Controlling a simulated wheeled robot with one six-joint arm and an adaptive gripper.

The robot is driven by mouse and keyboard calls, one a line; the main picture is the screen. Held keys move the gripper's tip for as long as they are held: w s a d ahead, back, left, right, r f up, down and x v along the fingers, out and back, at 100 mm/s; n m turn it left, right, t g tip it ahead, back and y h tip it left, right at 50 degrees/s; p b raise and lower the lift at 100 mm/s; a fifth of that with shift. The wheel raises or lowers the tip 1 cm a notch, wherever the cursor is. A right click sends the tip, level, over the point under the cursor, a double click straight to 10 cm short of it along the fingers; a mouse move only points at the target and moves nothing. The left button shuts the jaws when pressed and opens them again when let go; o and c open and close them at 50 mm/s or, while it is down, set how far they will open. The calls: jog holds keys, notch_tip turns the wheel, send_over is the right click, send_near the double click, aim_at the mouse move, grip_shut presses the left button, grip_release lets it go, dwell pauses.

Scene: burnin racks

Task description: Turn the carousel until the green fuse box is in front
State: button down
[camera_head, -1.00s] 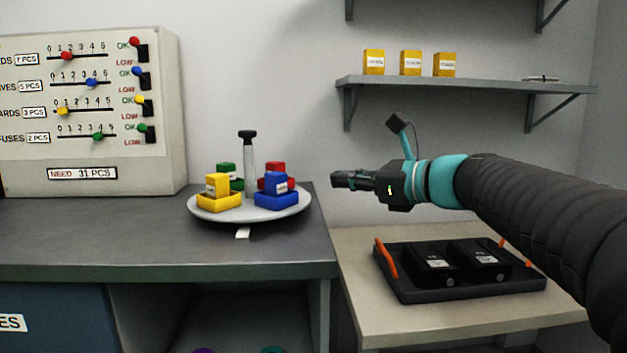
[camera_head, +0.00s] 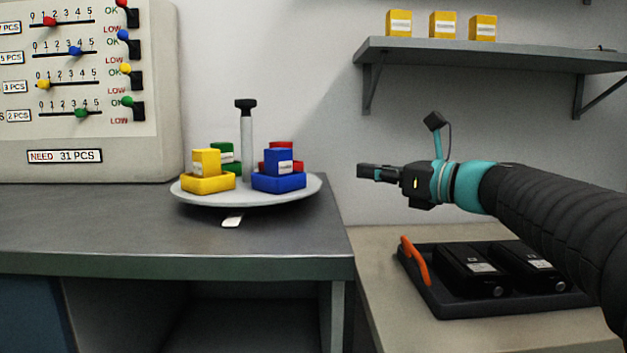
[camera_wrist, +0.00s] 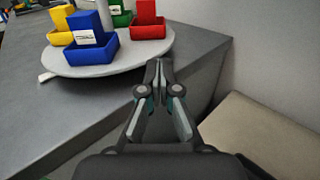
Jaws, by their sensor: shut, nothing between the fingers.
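The carousel (camera_head: 245,197) is a round light-grey turntable with an upright post (camera_head: 246,140) topped by a black knob. It stands near the right end of the dark bench. The green fuse box (camera_head: 223,153) is at the back left, partly hidden behind the yellow box (camera_head: 206,163). The yellow box is at front left, the blue box (camera_head: 278,163) at front right, the red box (camera_head: 281,147) at back right. My gripper (camera_head: 364,172) is shut and empty, right of the carousel and apart from it. In the wrist view my gripper (camera_wrist: 158,68) points towards the carousel's rim (camera_wrist: 150,60).
A white tag (camera_head: 232,221) lies at the carousel's front edge. A shelf (camera_head: 480,55) with yellow boxes is above. A slider panel (camera_head: 130,160) stands at left.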

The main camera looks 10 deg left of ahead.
aim_at(301, 164)
jog(key=x, duration=1.4)
jog(key=shift+a+f, duration=0.15)
jog(key=shift+f, duration=0.2)
jog(key=shift+w, duration=0.1)
